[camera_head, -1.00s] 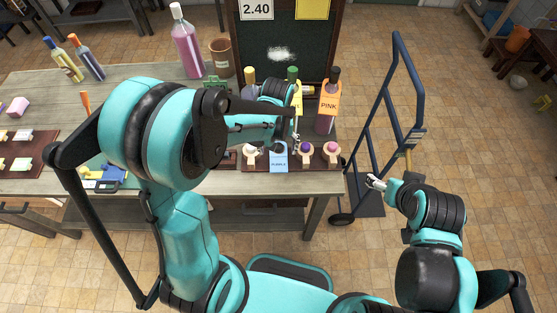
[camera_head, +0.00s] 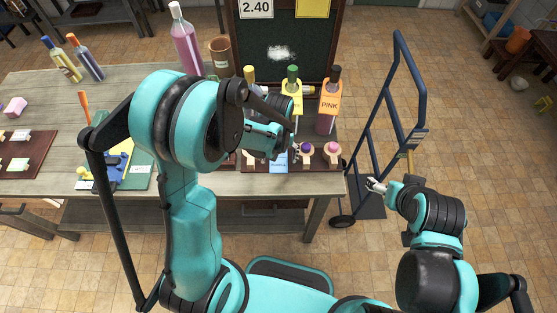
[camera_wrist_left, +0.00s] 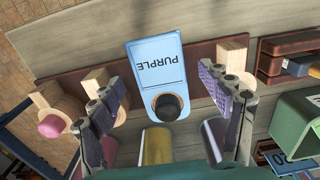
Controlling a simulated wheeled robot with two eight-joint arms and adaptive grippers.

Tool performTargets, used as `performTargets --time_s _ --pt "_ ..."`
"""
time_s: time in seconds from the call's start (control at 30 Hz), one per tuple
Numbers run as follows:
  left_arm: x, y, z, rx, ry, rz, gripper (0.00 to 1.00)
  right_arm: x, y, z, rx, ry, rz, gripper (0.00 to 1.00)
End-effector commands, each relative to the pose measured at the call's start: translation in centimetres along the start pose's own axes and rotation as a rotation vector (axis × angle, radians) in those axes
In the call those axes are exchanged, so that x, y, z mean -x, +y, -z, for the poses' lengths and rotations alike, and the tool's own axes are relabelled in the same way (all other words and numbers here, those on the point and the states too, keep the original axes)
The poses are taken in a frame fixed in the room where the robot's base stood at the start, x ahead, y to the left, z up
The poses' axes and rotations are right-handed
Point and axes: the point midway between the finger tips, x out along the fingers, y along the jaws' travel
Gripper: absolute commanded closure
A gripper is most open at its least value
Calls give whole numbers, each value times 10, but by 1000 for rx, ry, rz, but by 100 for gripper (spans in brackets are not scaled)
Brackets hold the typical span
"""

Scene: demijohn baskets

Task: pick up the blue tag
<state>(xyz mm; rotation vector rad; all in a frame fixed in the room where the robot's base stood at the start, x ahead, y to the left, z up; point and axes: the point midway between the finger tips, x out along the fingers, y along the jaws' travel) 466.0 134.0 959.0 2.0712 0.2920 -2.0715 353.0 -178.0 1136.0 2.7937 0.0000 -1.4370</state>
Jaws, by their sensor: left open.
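The blue tag (camera_wrist_left: 157,65) bears the word PURPLE, upside down in the left wrist view. It lies against a dark red-brown rack, with a black round knob at its end. In the head view only part of the blue tag (camera_head: 278,164) shows; my left gripper hides the rest. My left gripper (camera_wrist_left: 164,84) is open, one finger on each side of the tag, with gaps between fingers and tag. It also shows in the head view (camera_head: 289,150) above the rack. My right gripper (camera_head: 376,185) is away from the table, near the hand truck; its jaws are too small to read.
A blue hand truck (camera_head: 366,128) stands right of the table. A green mat (camera_head: 137,178) lies at left.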

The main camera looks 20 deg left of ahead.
Motion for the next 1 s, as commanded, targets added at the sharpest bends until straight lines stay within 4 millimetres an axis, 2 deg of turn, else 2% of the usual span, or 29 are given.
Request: performTargets --time_s 0.57,0.6,0.73,1.0 --pt "-3 0 0 0 0 0 22 -4 0 -3 0 0 0 23" --pt "-3 0 0 0 0 0 33 -4 0 -3 0 0 0 23" --pt "-3 0 0 0 0 0 59 -4 0 -3 0 0 0 23" --pt "-3 0 0 0 0 0 59 -4 0 -3 0 0 0 23"
